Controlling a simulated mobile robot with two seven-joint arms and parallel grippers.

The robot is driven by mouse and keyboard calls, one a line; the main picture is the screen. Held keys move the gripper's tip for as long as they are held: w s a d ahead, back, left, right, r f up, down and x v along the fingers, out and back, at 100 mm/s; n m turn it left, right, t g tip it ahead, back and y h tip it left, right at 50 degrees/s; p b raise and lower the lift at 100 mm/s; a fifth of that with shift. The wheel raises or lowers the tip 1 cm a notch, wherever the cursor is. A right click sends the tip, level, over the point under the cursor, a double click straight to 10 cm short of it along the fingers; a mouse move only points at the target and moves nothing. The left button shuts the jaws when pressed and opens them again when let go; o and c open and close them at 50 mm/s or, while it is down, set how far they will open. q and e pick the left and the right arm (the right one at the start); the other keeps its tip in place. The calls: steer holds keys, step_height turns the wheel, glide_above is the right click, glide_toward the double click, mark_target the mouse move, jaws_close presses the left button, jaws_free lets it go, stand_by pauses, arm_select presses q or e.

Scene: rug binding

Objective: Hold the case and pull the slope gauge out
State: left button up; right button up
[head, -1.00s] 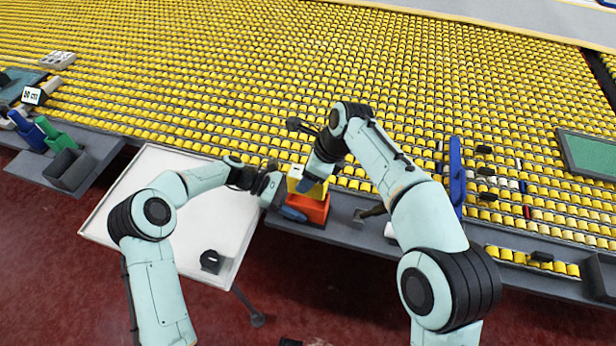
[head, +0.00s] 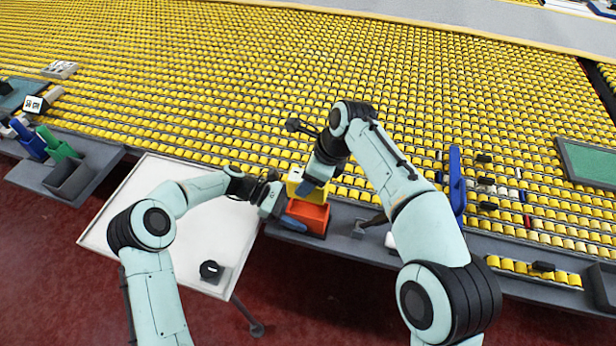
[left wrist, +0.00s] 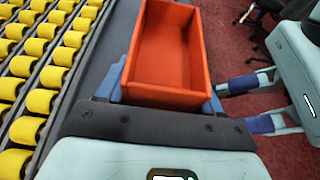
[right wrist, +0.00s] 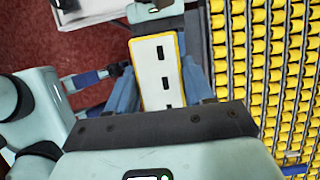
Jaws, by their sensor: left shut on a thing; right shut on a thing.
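The case is an open-topped orange box (head: 309,216) at the near edge of the grey ledge in the head view. My left gripper (head: 293,221) is shut on it, with blue fingers on its two sides. The left wrist view looks into the case (left wrist: 168,50), and its inside is empty. The slope gauge is a yellow body with a white face (head: 295,175), just above and behind the case. My right gripper (head: 308,188) is shut on it. The right wrist view shows the gauge's white face with dark slots (right wrist: 157,72) between the blue fingers.
A yellow roller bed (head: 230,80) fills the area behind. A white table (head: 170,215) with a small black object (head: 211,270) stands at left. Green, blue and grey bins (head: 70,178) stand far left. A blue tool (head: 456,180) stands right of my right arm.

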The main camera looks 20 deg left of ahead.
arm_select(q)
steer(key=o, duration=1.3)
steer(key=v, duration=1.2)
steer(key=shift+f, duration=0.1)
